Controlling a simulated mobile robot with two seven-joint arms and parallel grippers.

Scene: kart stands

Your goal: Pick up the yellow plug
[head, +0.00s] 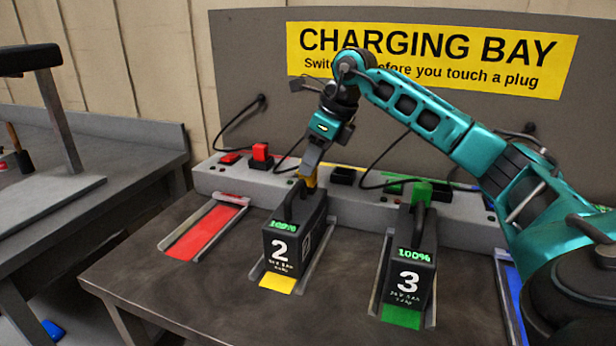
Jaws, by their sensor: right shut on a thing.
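The yellow plug (311,182) shows as a small yellow patch behind the handle of battery 2, at the grey socket strip (232,182). My right gripper (309,172) reaches down from above and is shut on the plug. Its fingers and the battery handle hide most of the plug, and I cannot tell whether the plug is seated in the strip or lifted clear. My left gripper is not in view.
Battery 2 (284,252) stands in the yellow bay, just in front of the gripper. Battery 3 (409,278) stands in the green bay. The red bay (207,231) is empty. A red plug (262,153) and black cables are at the strip, below the charging sign (430,58).

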